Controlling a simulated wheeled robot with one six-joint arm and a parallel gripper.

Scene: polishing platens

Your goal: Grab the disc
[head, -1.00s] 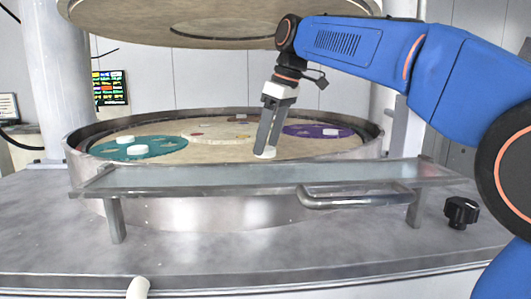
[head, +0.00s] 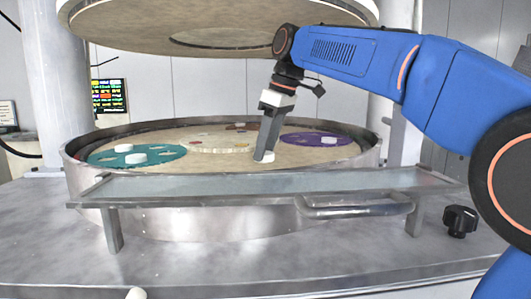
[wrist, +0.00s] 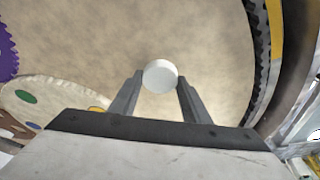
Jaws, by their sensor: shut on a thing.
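My gripper (head: 264,156) reaches down over the beige platen (head: 215,165) near its front right part. Its two grey fingers are shut on a small white disc (wrist: 160,76), which sits between the fingertips in the wrist view. In the head view the disc shows only as a white edge at the fingertips. Whether it touches the platen or is just above it is hard to tell. Other white discs lie on the teal carrier (head: 110,158) at the left, and one white disc (head: 328,140) is on the purple carrier (head: 300,138) at the right.
A raised metal rim (head: 372,150) surrounds the platen. A glass shelf with a metal handle (head: 355,208) runs across the front. A large upper platen (head: 130,25) hangs above. A cream centre plate (head: 222,148) with coloured spots lies mid-platen.

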